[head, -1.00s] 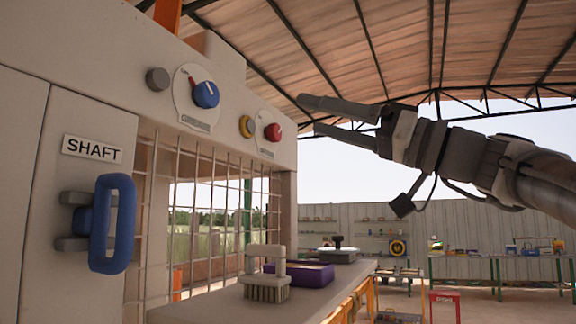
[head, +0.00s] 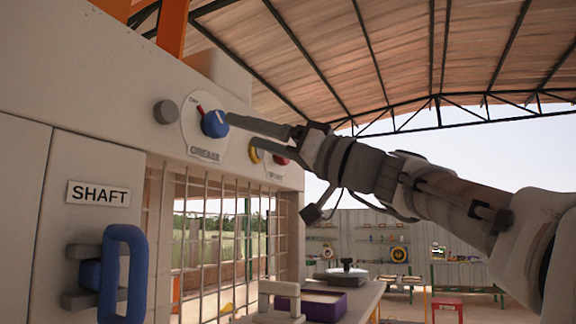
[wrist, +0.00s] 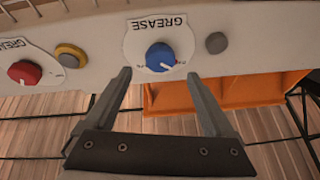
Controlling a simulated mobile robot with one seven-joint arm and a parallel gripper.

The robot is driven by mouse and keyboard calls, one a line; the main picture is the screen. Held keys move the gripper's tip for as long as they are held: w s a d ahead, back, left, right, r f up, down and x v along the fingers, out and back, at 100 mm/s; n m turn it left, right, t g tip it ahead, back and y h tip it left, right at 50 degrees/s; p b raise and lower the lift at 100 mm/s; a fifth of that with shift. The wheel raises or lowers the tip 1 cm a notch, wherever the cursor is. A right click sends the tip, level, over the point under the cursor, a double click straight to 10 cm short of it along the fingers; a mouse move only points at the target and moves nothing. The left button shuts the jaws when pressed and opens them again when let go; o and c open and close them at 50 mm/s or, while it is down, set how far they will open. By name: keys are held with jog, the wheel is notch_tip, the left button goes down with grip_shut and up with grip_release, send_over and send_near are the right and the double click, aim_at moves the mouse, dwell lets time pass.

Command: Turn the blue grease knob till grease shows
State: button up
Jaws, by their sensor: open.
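The blue grease knob (head: 214,124) sits on a white dial plate marked GREASE (head: 205,153) on the machine's upper panel. A red mark shows on the dial at the knob's upper left. In the wrist view the blue knob (wrist: 160,57) lies between and just beyond the two fingertips, with the plate upside down. My gripper (head: 240,126) reaches in from the right, its fingers pointing at the knob. In the wrist view my gripper (wrist: 158,75) is open, one finger on each side of the knob, not visibly touching it. I see no grease.
A grey button (head: 165,112) is left of the dial. A yellow button (head: 256,152) and a red knob (head: 279,159) on a second dial are to the right. Below are a wire mesh (head: 215,235), a SHAFT panel (head: 98,193) with a blue handle (head: 122,275), and a bench holding a purple tray (head: 322,307).

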aim_at(222, 125)
jog(key=p+x, duration=0.2)
jog(key=x, duration=0.3)
jog(key=shift+w+a, duration=0.1)
jog(key=shift+a, duration=0.1)
jog(key=c, duration=1.4)
